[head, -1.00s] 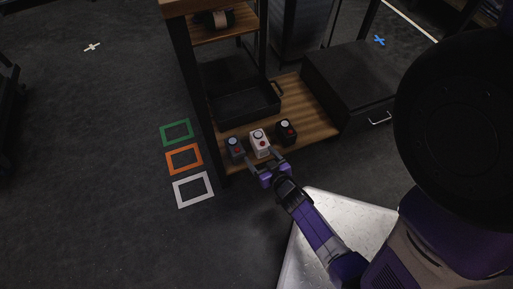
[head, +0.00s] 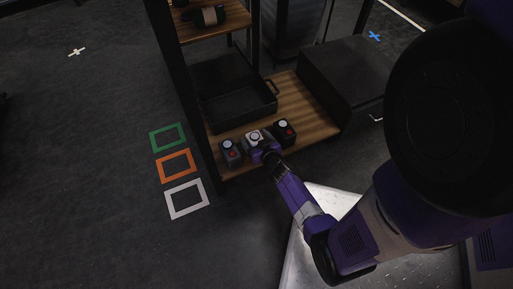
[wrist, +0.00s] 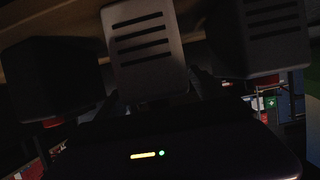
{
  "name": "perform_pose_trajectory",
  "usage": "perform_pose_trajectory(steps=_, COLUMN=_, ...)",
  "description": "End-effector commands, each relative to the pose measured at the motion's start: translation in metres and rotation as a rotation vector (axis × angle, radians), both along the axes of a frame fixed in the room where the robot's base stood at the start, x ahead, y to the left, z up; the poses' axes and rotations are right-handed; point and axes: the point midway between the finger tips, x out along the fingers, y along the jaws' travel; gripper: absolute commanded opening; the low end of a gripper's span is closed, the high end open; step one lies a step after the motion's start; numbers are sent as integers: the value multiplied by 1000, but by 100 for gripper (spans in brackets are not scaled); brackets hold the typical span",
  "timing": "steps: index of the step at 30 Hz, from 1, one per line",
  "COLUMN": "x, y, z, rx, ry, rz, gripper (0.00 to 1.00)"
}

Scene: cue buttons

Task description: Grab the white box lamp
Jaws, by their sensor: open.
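The white box lamp (head: 254,134) stands on the low wooden shelf, between a grey box lamp (head: 230,152) on the left and a black box lamp (head: 285,131) on the right. My gripper (head: 258,146) is open at the white lamp's front and hides its lower part in the head view. In the wrist view, the white lamp (wrist: 150,62), a pale box with dark slots, sits in the middle. Dark fingers of my gripper (wrist: 157,92) show at its lower left and right. The picture is too dark to tell whether they touch it.
The two neighbouring lamps stand close on either side. A black tray (head: 235,102) lies behind them on the wooden shelf (head: 308,110). A dark post (head: 188,105) rises at the shelf's left, and a dark cabinet (head: 345,75) stands to the right. Green, orange and white squares mark the floor.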

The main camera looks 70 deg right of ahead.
Motion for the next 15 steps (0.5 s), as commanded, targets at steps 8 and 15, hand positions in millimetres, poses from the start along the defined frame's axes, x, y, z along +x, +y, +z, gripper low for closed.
perform_pose_trajectory(steps=8, x=8, y=-9, z=-5, rx=0, ry=0, rz=1, gripper=80)
perform_pose_trajectory(steps=15, x=8, y=-9, z=-5, rx=0, ry=0, rz=0, gripper=54)
